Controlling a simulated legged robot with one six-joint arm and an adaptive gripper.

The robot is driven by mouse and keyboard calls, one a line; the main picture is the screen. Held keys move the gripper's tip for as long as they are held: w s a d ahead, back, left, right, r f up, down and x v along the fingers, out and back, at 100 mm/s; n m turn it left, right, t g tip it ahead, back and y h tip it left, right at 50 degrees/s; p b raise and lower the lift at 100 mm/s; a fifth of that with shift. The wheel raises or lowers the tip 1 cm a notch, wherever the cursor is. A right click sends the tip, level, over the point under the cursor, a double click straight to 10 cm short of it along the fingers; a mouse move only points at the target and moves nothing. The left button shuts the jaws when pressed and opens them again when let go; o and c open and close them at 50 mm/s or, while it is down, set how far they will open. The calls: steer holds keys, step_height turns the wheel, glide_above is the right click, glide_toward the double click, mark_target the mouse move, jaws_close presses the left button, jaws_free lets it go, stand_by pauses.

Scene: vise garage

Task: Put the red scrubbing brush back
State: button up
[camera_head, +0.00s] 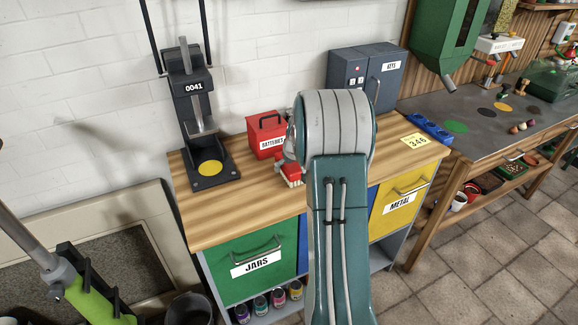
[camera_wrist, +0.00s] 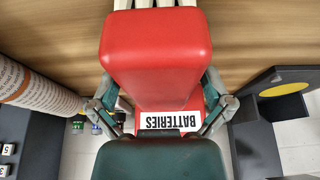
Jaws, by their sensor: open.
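The red scrubbing brush (camera_head: 291,172) shows on the wooden bench top, beside my arm, with pale bristles at its lower end. In the wrist view its red rounded block (camera_wrist: 155,50) is large and close, with white bristles at the top edge. My gripper (camera_wrist: 161,108) is open. Its two fingers are spread left and right, around the lower part of the red block. I cannot tell whether they touch it. In the head view my arm hides most of the gripper and part of the brush.
A red BATTERIES box (camera_head: 266,136) stands just behind the brush. The black 0041 stand (camera_head: 196,85) with a yellow disc is left. The grey KEYS cabinet (camera_head: 345,70) is at the back right, a yellow 346 note (camera_head: 415,141) at the right. The front left bench top is clear.

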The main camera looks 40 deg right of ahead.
steer(key=v, duration=1.2)
steer(key=shift+a, duration=0.1)
steer(key=s+a+r+n, duration=0.1)
steer(key=s+a+r, duration=0.2)
steer(key=a, duration=0.4)
steer(key=s+a+r, duration=0.3)
steer(key=a, duration=0.4)
steer(key=s+a+r+n, duration=0.1)
steer(key=s+a+r, duration=0.2)
steer(key=a, duration=0.4)
steer(key=s+a+f+t+y, duration=0.1)
steer(key=s+a, duration=0.9)
steer(key=s, duration=0.4)
steer(key=shift+f+n, duration=0.2)
steer(key=shift+n, duration=0.1)
